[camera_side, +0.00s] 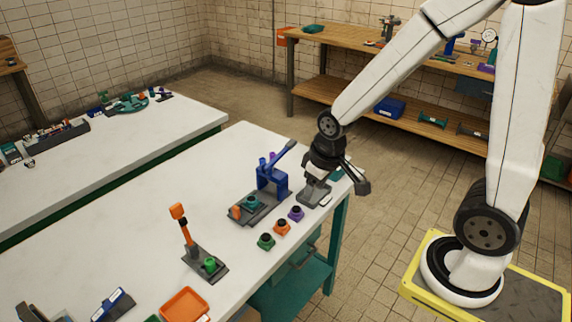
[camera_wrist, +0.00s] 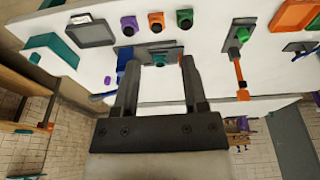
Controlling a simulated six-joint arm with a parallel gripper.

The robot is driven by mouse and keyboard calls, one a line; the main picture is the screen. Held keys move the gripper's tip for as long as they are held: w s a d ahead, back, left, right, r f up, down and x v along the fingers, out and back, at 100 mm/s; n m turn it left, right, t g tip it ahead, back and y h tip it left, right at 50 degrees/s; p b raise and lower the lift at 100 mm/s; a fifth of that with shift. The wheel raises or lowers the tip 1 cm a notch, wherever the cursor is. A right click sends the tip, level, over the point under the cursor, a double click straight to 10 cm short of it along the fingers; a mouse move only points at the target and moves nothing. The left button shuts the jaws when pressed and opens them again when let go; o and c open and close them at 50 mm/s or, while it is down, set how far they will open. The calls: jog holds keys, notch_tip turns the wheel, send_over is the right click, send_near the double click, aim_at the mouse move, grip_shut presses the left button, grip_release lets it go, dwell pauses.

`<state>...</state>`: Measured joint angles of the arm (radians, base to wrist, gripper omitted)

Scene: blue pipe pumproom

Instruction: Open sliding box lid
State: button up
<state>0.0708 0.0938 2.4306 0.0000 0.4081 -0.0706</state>
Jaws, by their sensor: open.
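A grey flat framed piece (camera_wrist: 90,30) with a darker panel lies at the upper left in the wrist view. It is the likeliest sliding box, but I cannot make out a lid edge or handle. In the side view, the grey piece (camera_side: 313,194) is near the table's right edge, partly behind my gripper. My gripper (camera_wrist: 159,60) is open and empty, with two dark fingers apart. In the wrist view the fingertips frame the blue press's base, right of the grey piece. In the side view my gripper (camera_side: 338,178) hangs at the table's right edge.
A blue lever press (camera_side: 272,180) stands left of my gripper. Purple (camera_side: 296,213), orange (camera_side: 282,227) and green (camera_side: 265,241) knobs line the front edge. An orange lever (camera_side: 182,223) and orange tray (camera_side: 184,303) stand nearer the camera.

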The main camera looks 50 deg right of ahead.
jog(key=w+d, duration=0.7)
jog(key=d, duration=0.1)
jog(key=w+d+f, duration=0.1)
jog(key=d+f, duration=0.1)
jog(key=d, duration=0.6)
jog(key=w+d+f+g, duration=0.1)
jog(key=w+d+f, duration=0.1)
jog(key=d, duration=0.7)
jog(key=w+d+f+g, duration=0.1)
jog(key=d+f, duration=0.1)
jog(key=d, duration=0.7)
jog(key=shift+w+d+f, duration=0.1)
jog(key=shift+w+f, duration=0.1)
jog(key=shift+f, duration=0.2)
jog(key=shift+d, duration=0.1)
jog(key=shift+f, duration=0.1)
jog(key=shift+f, duration=3.85)
grip_shut()
